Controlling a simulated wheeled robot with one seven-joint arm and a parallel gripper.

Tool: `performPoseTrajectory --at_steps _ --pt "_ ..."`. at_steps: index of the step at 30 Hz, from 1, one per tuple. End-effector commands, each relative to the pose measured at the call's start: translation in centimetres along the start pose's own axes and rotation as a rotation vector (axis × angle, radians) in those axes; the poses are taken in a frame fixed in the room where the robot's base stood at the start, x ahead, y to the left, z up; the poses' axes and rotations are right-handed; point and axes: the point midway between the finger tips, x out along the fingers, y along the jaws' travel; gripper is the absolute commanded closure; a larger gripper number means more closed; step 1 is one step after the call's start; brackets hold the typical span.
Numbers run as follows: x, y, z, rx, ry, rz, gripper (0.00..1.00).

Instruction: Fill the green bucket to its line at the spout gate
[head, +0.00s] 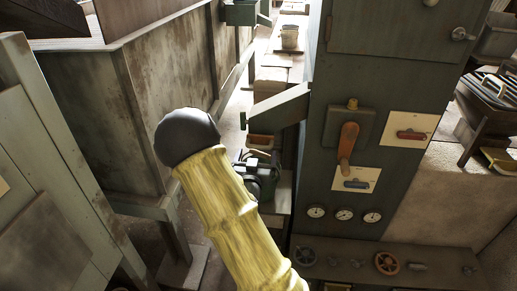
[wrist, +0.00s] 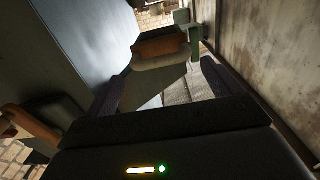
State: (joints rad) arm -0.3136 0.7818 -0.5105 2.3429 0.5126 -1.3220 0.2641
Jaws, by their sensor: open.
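The grey-green spout (head: 280,108) juts left from the tall cabinet, with a small green gate plate (head: 243,120) at its tip. My gripper (head: 262,160) is below the spout, partly hidden by my arm. In the wrist view my gripper (wrist: 165,78) is open, its dark fingers spread with nothing gripped. A brown and cream block-like piece (wrist: 160,48) lies beyond the fingers, beside a green upright part (wrist: 186,30); I cannot tell exactly what it is.
The cabinet carries an orange lever (head: 348,142), a red-handled plate (head: 411,134) and several gauges (head: 343,214). A valve-wheel bench (head: 387,263) is below. A large rusty hopper (head: 165,95) stands left. A narrow floor gap runs between hopper and cabinet.

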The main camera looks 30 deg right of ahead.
Motion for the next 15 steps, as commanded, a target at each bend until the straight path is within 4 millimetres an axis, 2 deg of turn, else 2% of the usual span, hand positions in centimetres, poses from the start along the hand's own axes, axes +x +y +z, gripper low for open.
performPoseTrajectory --at_steps 3,7,15 --pt "2.2 0.0 0.0 0.0 0.002 0.001 0.1" --pt "4.0 0.0 0.1 0.0 0.001 0.0 0.1" --pt "5.2 0.0 0.1 -0.001 -0.001 0.0 0.1"
